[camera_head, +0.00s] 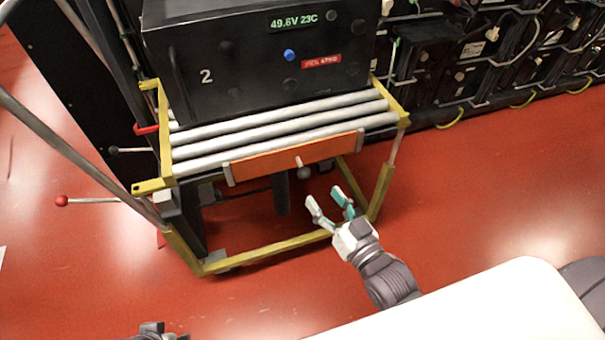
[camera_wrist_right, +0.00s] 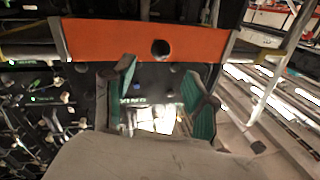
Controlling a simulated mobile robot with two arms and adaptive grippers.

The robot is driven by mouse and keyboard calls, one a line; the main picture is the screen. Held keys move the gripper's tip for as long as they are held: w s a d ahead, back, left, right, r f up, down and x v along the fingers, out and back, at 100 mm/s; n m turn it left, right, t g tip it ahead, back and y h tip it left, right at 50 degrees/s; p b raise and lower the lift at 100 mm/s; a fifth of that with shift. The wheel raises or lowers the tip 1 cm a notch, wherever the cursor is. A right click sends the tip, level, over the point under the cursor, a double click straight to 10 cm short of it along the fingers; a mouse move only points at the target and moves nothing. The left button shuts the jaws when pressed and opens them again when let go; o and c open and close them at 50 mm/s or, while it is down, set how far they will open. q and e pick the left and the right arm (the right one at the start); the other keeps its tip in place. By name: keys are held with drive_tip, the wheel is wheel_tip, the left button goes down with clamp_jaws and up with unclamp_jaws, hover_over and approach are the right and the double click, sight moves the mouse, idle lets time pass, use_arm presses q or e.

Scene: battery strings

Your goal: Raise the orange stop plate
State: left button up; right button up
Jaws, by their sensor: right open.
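The orange stop plate (camera_head: 260,162) runs along the front edge of the roller cart, between two grey end brackets, with its top edge close to the front roller. A small pale handle with a round knob (camera_head: 304,172) sticks out from its middle. In the right wrist view the plate (camera_wrist_right: 105,40) crosses the top, its dark round knob (camera_wrist_right: 160,48) at the centre. My right gripper (camera_head: 324,195) is open and empty, just in front of and below the knob, apart from it. My left gripper (camera_head: 155,329) shows only partly at the bottom edge; its fingers are unclear.
A black battery box (camera_head: 250,62) marked 2 sits on the white rollers (camera_head: 285,121). The yellow cart frame (camera_head: 270,247) stands on the red floor. Red-knobbed (camera_head: 62,201) and black-knobbed levers stick out at left. Battery racks (camera_head: 470,55) stand behind. Floor at right is clear.

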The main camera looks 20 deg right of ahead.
sight(308, 177)
drive_tip(key=b+x, duration=0.1)
drive_tip(key=x, duration=0.6)
drive_tip(key=shift+w, duration=0.1)
use_arm(q)
drive_tip(key=shift+v, duration=1.55)
use_arm(e)
drive_tip(key=shift+x, duration=1.2)
use_arm(q)
drive_tip(key=shift+s, duration=0.1)
use_arm(e)
drive_tip(key=shift+c, duration=0.3)
clamp_jaws()
